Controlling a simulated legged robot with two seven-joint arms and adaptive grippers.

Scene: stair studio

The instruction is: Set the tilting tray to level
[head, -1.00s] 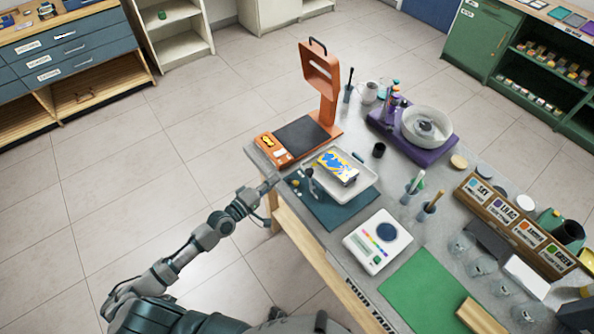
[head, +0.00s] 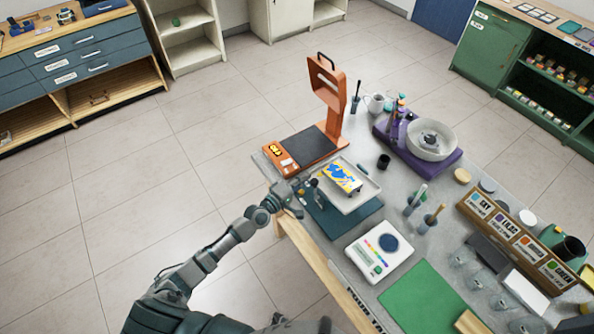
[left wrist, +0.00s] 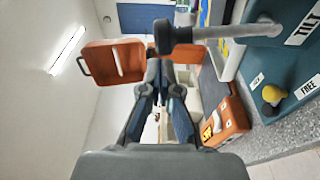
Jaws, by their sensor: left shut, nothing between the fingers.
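The tilting tray (head: 368,189) is white and sits on a dark teal base (head: 345,226) at the table's left edge. A blue-and-yellow painted piece (head: 340,178) lies on it. I cannot tell the tray's exact tilt. In the left wrist view the teal base (left wrist: 262,62) carries labels TILT and FREE and a yellow knob (left wrist: 273,94). A grey lever with a dark knob (left wrist: 163,37) reaches across the top. My left gripper (head: 298,190) is beside the base at the lever side; its fingers (left wrist: 158,68) are shut and empty, just below the dark knob in the picture. My right gripper is not in view.
An orange stand (head: 328,105) with a dark plate stands just behind the tray. A purple wheel (head: 440,165) is to the right. A white palette device (head: 379,250), brush cups and a green mat (head: 425,295) are nearer. Floor left of the table is clear.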

